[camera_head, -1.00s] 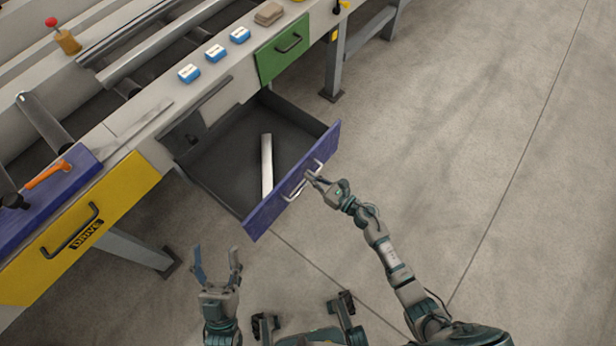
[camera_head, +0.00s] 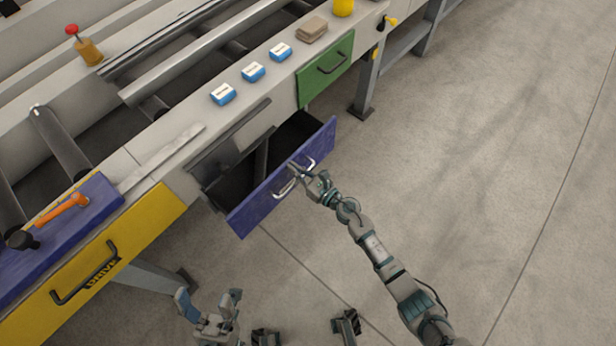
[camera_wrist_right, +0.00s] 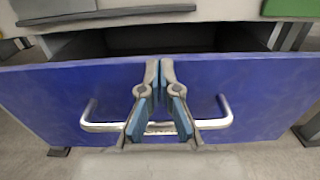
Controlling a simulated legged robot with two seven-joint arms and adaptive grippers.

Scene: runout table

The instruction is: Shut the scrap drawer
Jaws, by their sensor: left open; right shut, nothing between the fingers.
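The scrap drawer has a blue front (camera_head: 262,208) and a dark inside, and it stands partly open below the table in the head view. Its blue front fills much of the right wrist view (camera_wrist_right: 60,95), with a silver bar handle (camera_wrist_right: 215,122) across it. My right gripper (camera_head: 292,168) is shut and empty at the drawer front, over the middle of the handle; its fingers (camera_wrist_right: 158,125) hide the handle's middle. I cannot tell if they touch it. My left gripper (camera_head: 208,300) is open and empty, low in the head view, apart from the drawer.
A yellow drawer (camera_head: 110,255) marked DRIVE is at the left, and a green drawer (camera_head: 325,68) is at the right; both look shut. Blue boxes (camera_head: 252,72), a tan stack (camera_head: 311,29) and an orange hammer (camera_head: 62,207) lie on the table. The floor at right is clear.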

